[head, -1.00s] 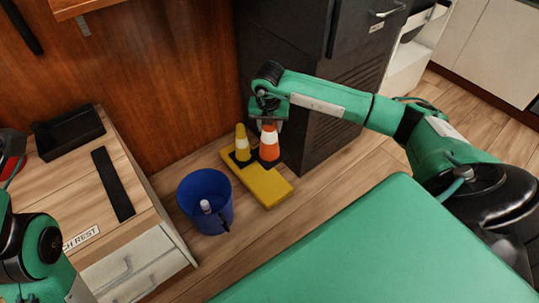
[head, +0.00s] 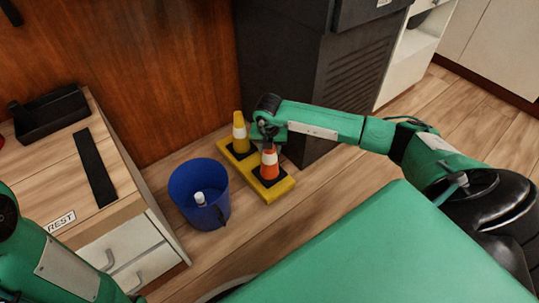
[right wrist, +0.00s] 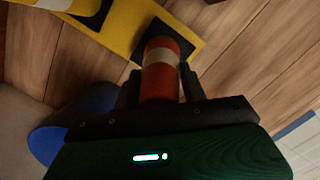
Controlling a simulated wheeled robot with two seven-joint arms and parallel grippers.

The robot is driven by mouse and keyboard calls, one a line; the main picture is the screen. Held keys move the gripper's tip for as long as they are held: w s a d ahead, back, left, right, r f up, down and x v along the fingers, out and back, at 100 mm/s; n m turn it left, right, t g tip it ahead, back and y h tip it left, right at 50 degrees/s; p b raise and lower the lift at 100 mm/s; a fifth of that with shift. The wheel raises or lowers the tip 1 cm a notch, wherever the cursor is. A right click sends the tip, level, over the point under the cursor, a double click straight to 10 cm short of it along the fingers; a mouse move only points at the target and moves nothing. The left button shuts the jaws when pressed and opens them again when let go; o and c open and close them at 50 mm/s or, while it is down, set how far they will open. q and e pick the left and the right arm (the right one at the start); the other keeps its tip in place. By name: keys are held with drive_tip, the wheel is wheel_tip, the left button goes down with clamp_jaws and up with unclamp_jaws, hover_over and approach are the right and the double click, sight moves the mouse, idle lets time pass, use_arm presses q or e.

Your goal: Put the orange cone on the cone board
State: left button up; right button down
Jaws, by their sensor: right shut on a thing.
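The orange cone (head: 269,165), with a white band, stands upright over the near end of the yellow cone board (head: 284,190). My right gripper (head: 268,143) is above it, shut on its top. In the right wrist view the orange cone (right wrist: 160,68) is between the two fingers, with a black square behind it on the board (right wrist: 125,22). I cannot tell whether the cone's base touches the board. The yellow cone (head: 240,134) stands on the far end of the board. My left arm shows at the lower left, but its gripper is out of frame.
A blue bucket (head: 185,207) with a white-topped thing inside stands left of the board. A dark cabinet (head: 300,65) stands behind and to the right. A wooden drawer unit (head: 125,215) is at the left. Floor is clear in front of the board.

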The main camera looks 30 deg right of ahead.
wheel_tip(320, 180, down, 3)
drive_tip(key=shift+r+b, duration=0.15)
drive_tip(key=shift+b, duration=0.35)
drive_tip(key=shift+r, duration=0.1)
drive_tip(key=c, duration=0.8)
unclamp_jaws()
